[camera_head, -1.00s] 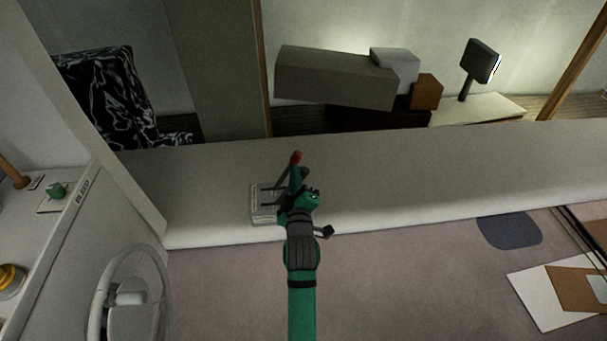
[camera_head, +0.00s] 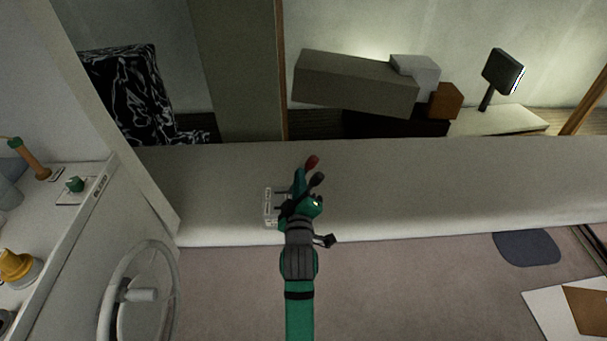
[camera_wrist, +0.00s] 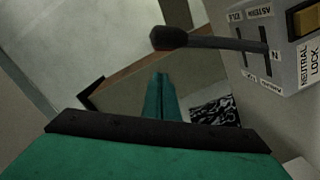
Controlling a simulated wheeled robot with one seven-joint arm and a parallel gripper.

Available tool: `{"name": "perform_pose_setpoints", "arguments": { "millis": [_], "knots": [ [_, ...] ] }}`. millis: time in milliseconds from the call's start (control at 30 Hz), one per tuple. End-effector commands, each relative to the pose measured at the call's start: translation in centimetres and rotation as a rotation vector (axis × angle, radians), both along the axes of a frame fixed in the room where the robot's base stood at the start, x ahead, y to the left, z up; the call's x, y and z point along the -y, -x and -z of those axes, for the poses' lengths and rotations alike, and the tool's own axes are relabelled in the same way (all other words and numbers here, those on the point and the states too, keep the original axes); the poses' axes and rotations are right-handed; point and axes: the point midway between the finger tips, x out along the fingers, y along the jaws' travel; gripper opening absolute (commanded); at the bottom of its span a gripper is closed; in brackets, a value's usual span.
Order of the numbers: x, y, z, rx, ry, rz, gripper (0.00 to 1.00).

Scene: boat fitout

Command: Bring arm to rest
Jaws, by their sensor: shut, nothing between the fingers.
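My green arm reaches up the middle of the head view. My gripper (camera_head: 300,180) is at its far end, over the pale ledge (camera_head: 400,185) and close to the throttle control box (camera_head: 271,207). In the wrist view my gripper (camera_wrist: 161,95) shows as two green fingers together, with nothing between them. A lever with a dark knob (camera_wrist: 170,38) crosses above the fingers from the control box (camera_wrist: 280,45), apart from them in the picture. A red-knobbed lever (camera_head: 312,162) and the dark knob (camera_head: 317,179) show beside my gripper in the head view.
A steering wheel (camera_head: 138,295) stands at lower left, beside a panel with a green knob (camera_head: 75,184). A yellow knob (camera_head: 16,265) is at far left. Boxes (camera_head: 355,82) and a dark lamp-like object (camera_head: 502,72) lie beyond the ledge.

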Motion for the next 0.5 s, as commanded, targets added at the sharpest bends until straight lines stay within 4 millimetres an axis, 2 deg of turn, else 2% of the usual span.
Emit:
{"name": "perform_pose_setpoints", "arguments": {
  "millis": [233,500],
  "knots": [
    [0.4,4.4,-0.1,-0.001,-0.001,0.0,0.0],
    [0.6,6.6,-0.2,0.0,0.0,0.0,0.0]
  ]
}}
